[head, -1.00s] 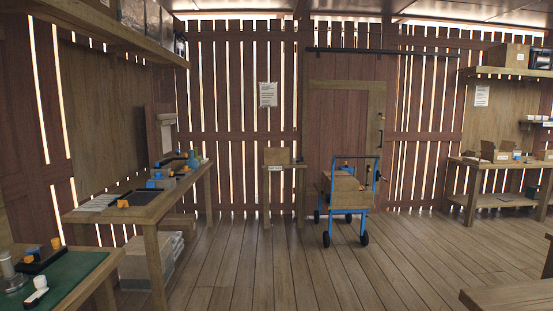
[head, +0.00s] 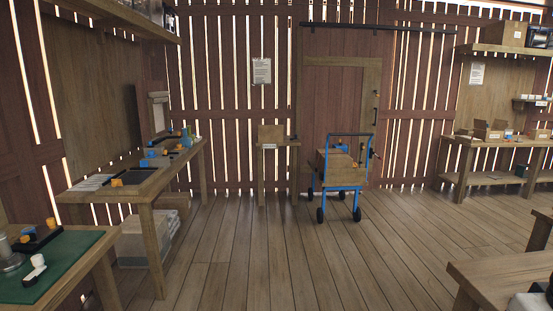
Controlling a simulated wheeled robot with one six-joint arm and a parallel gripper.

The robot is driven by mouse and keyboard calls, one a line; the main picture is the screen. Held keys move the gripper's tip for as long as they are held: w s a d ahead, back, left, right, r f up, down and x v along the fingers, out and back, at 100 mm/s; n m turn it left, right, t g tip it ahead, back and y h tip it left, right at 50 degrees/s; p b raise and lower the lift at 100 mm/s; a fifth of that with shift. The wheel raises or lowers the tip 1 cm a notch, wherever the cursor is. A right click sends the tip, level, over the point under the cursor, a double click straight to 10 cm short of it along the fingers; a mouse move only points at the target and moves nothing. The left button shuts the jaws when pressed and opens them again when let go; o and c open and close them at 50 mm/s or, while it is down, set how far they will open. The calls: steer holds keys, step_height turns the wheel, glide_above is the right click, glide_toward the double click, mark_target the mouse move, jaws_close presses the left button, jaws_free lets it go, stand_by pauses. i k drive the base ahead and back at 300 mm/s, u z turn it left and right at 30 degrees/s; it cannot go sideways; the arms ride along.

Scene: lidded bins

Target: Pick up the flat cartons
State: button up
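My gripper is not in view. I cannot tell for sure which things are the flat cartons. A blue cart (head: 342,188) stands on the floor right of centre, with brown boxlike things (head: 340,164) on it. A brown carton (head: 271,134) stands on a small table (head: 279,144) against the back wall. Several small open brown cartons (head: 488,131) sit on the right-hand bench (head: 468,139). Flat pale pieces (head: 92,183) lie at the near end of the long left bench (head: 148,189); their kind is too small to tell.
A green-topped table (head: 60,265) is at the lower left. A translucent bin (head: 145,240) sits under the long left bench. A wooden table corner (head: 500,278) juts in at the lower right. The plank floor (head: 250,260) between is clear.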

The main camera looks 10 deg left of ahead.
mark_target(266, 133)
steer(key=u, duration=0.1)
steer(key=i, duration=1.3)
steer(key=u, duration=0.25)
steer(key=i, duration=1.95)
steer(key=u, duration=0.45)
steer(key=i, duration=4.95)
steer(key=z, duration=0.05)
